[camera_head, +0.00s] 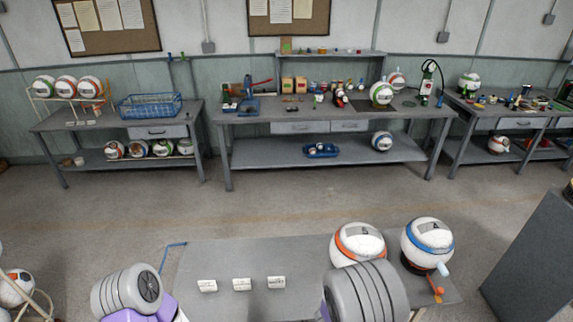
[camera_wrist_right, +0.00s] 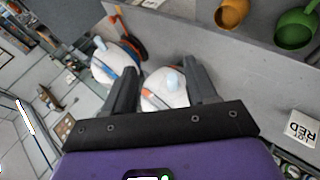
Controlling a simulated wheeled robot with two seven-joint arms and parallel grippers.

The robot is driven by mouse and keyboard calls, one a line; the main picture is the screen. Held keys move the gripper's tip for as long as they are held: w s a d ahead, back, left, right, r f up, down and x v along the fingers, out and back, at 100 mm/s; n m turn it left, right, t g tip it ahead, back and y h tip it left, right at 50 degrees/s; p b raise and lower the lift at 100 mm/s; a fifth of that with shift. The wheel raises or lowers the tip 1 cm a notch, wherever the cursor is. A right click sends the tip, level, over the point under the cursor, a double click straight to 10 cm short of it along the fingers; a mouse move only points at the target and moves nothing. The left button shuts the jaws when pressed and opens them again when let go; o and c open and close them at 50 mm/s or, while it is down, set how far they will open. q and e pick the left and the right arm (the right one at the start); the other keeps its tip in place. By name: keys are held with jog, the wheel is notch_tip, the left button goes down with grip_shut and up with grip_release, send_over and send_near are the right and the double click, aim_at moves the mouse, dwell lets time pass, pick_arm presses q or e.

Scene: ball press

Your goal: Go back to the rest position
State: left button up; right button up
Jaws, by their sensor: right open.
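My right gripper (camera_wrist_right: 158,62) is open in the right wrist view. The white ball with an orange stripe (camera_wrist_right: 165,90) shows between and beyond its fingers; I see no finger closed on it. The ball with a blue stripe (camera_wrist_right: 117,65) lies beside it, partly behind one finger. In the head view the orange-striped ball (camera_head: 357,243) and the blue-striped ball (camera_head: 428,240) sit side by side at the right of the near table. Only ribbed grey parts of my arms show there; both grippers are out of that view. My left gripper is not in view.
The near grey table (camera_head: 210,260) carries three small white label blocks (camera_head: 242,284) and an orange-handled tool (camera_head: 437,289). An orange cup (camera_wrist_right: 232,14) and a green cup (camera_wrist_right: 296,28) show in the wrist view. A dark grey cabinet (camera_head: 530,255) stands right. Floor behind the table is clear.

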jog(key=s+a+f+y+b, duration=0.1)
jog(key=s+f+y+b, duration=0.2)
jog(key=f, duration=0.7)
jog(key=s+a+f+m+g+y+b, duration=0.4)
jog(key=s+a+f+y, duration=0.4)
jog(key=s+a+f, duration=0.3)
jog(key=s+f+b, duration=0.1)
jog(key=s, duration=0.2)
jog(key=shift+s+f+m+g, duration=0.2)
jog(key=shift+f+m+g, duration=0.1)
jog(key=shift+m, duration=0.1)
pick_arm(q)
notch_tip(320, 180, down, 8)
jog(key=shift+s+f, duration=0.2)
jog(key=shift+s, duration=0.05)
pick_arm(e)
jog(key=shift+s+a+y, duration=0.35)
jog(key=shift+a+y, duration=0.05)
jog(key=shift+a, duration=0.15)
